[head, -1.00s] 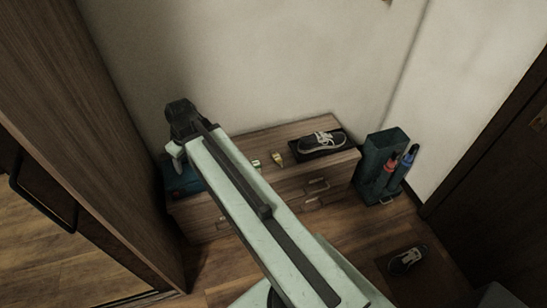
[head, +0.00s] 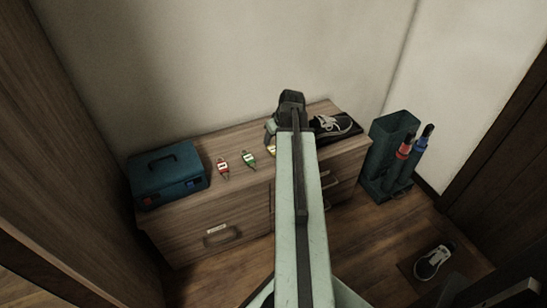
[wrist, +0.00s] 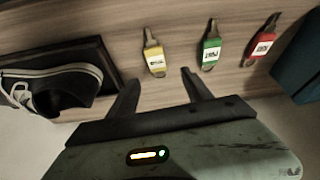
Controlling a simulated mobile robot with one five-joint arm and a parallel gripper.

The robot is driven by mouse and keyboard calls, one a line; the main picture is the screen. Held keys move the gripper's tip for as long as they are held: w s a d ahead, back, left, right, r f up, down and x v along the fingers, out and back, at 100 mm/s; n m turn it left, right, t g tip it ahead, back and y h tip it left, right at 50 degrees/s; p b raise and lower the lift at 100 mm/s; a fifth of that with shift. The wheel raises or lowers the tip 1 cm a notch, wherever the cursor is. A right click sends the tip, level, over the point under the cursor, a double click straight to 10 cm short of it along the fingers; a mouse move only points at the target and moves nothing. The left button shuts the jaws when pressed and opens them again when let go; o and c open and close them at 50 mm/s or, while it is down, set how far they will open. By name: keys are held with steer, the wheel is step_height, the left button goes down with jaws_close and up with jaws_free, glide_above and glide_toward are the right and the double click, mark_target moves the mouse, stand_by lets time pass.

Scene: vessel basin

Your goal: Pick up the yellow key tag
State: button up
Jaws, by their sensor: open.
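The yellow key tag (wrist: 154,60) lies on the wooden cabinet top, with a metal key at one end and a pale label. In the head view only a small part of the yellow tag (head: 271,150) shows beside my arm. My gripper (wrist: 160,80) is open and empty in the wrist view, its two dark fingers spread. The tag lies just beyond the fingertips, between their lines and nearer the middle. I cannot tell the gripper's exact height above the cabinet. In the head view my arm hides the fingertips.
A green key tag (head: 248,159) and a red key tag (head: 223,167) lie left of the yellow one. A teal toolbox (head: 168,176) stands at the left end. A dark shoe (head: 335,126) sits on a tray at the right end. A teal umbrella stand (head: 390,150) stands right of the cabinet.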

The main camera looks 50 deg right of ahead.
mark_target(272, 148)
steer(key=b+x, duration=0.7)
steer(key=x, duration=0.1)
steer(key=shift+s+d, duration=0.15)
steer(key=shift+d, duration=0.05)
steer(key=shift+r, duration=0.2)
jaws_close()
